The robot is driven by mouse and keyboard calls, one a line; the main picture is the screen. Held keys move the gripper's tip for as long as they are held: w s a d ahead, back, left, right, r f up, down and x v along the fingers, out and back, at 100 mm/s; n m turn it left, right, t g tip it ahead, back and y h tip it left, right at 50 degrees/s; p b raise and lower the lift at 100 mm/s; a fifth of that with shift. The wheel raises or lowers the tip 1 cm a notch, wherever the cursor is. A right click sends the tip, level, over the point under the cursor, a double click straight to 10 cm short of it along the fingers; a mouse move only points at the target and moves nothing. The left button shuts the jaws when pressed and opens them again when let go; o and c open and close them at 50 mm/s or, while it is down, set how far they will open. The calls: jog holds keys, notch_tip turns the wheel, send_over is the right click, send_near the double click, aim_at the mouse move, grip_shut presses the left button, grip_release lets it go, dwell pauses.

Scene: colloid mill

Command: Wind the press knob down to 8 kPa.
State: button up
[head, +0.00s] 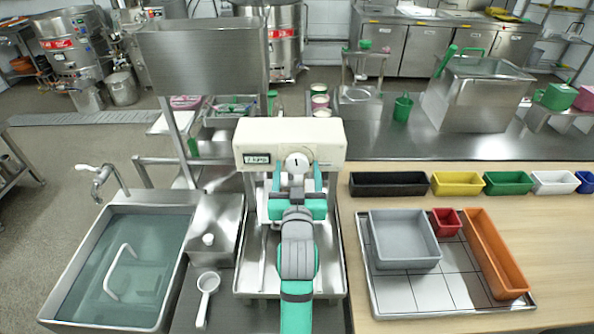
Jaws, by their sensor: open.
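The press knob (298,161) is a white round dial with a short dark mark, on the front of a cream press housing (224,139). A small display (257,158) left of the knob appears to read 7 kPa, though the digits are tiny. One fingertip is at each side of the knob's lower part. I cannot tell whether they touch it. My arm hides part of the press below the knob.
A sink (130,270) of water lies left, with a white ladle (207,287) beside it. Right, a tiled tray (420,292) holds a grey bin (404,240), a red cup (446,222) and an orange bin (495,253). Colored bins (457,184) line the wooden table's back edge.

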jog(key=shift+w, duration=0.1)
jog(key=shift+c, duration=0.4)
jog(key=c, duration=1)
jog(key=shift+m, duration=1.1)
jog(key=o, duration=1.1)
jog(key=s, duration=1.1)
